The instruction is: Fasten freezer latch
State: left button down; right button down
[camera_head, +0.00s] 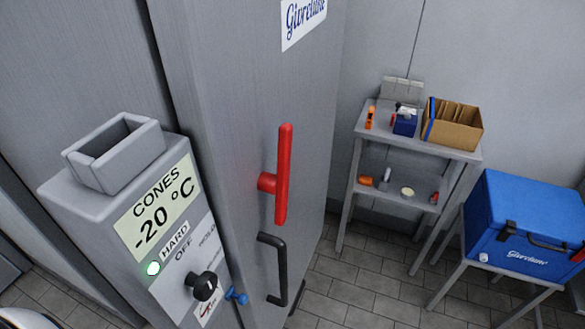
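The freezer door (235,120) is a tall grey panel in the middle of the head view. A red latch lever (283,175) is mounted on it and stands nearly upright, with a round red pivot (266,183) on its left side. A black pull handle (274,268) sits just below the lever. I cannot tell from this view whether the latch is engaged. Neither of my grippers shows in the view.
A grey control box (120,215) labelled "CONES -20 °C" stands at left, with a lit green lamp (153,268) and a black knob (202,286). A shelf table (415,145) carries a cardboard box (455,130). A blue cooler (525,220) stands at right. Tiled floor lies between.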

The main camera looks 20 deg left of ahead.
aim_at(278, 185)
jog(key=k+l+z, duration=0.15)
jog(key=k+l, duration=0.35)
jog(key=k+l+z, duration=0.15)
jog(key=k+l, duration=0.35)
jog(key=k+l+z, duration=0.15)
jog(key=k+l, duration=0.3)
jog(key=l, duration=0.2)
